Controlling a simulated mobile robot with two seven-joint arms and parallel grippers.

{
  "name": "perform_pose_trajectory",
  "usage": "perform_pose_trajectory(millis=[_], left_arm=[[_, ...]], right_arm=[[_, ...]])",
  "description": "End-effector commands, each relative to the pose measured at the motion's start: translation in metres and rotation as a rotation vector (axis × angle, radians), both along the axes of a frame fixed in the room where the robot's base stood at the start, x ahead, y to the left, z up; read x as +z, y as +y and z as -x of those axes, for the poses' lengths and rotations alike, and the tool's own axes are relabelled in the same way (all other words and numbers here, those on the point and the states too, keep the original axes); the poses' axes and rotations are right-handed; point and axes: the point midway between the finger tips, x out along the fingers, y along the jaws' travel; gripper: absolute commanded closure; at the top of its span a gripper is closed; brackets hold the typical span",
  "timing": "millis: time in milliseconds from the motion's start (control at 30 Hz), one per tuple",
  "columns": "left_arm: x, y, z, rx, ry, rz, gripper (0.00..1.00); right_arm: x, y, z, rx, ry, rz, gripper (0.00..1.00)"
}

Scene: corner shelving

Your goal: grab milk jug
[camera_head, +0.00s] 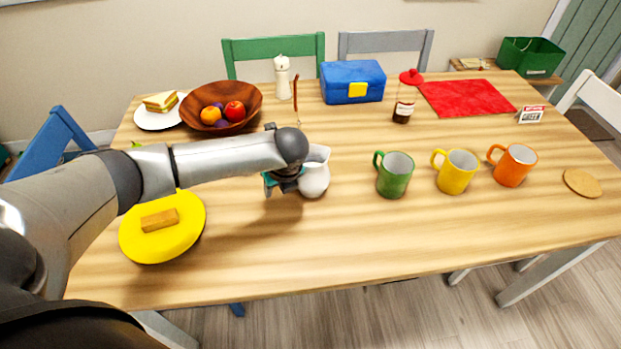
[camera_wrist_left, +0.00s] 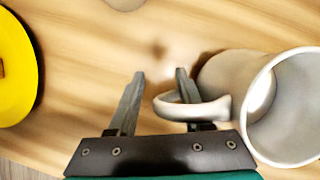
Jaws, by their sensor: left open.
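The white milk jug (camera_head: 315,178) stands on the wooden table, left of the green mug in the head view. In the left wrist view the jug (camera_wrist_left: 237,82) is at the right, with its handle (camera_wrist_left: 190,110) pointing left toward my fingers. My left gripper (camera_wrist_left: 158,88) is open. Its right finger is at the handle and overlaps the handle loop in the picture; its left finger is beyond the handle's left end. I cannot tell whether the fingers touch it. In the head view my left gripper (camera_head: 284,184) is partly hidden by my wrist, beside the jug. My right gripper is not in view.
Green (camera_head: 394,175), yellow (camera_head: 455,172) and orange (camera_head: 512,165) mugs stand right of the jug. A yellow plate (camera_head: 185,232) lies under my left arm. A brown fruit bowl (camera_head: 247,92) and a blue box (camera_head: 340,88) are behind. The table's front middle is clear.

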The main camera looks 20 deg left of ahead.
Motion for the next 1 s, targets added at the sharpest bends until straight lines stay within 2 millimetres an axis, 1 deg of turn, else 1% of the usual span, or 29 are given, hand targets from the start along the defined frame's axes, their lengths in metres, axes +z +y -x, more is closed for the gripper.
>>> perform_pose_trajectory(millis=[67,167,500,533,1000], left_arm=[[0.0006,-0.0002,0.0,0.0,0.0,0.0,0.51],[0.0007,-0.0001,0.0,0.0,0.0,0.0,0.61],[0.0007,0.0003,0.0003,0.001,0.0,0.0,0.99],[0.0007,0.0004,0.0002,0.001,0.0,0.0,1.0],[0.0006,0.0007,0.0004,0.002,0.001,-0.002,1.0]], right_arm=[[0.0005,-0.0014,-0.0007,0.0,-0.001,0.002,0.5],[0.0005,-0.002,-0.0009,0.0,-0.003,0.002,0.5],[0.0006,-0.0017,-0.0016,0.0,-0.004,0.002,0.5],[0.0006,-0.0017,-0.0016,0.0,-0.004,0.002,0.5],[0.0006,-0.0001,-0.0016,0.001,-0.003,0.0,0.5]])
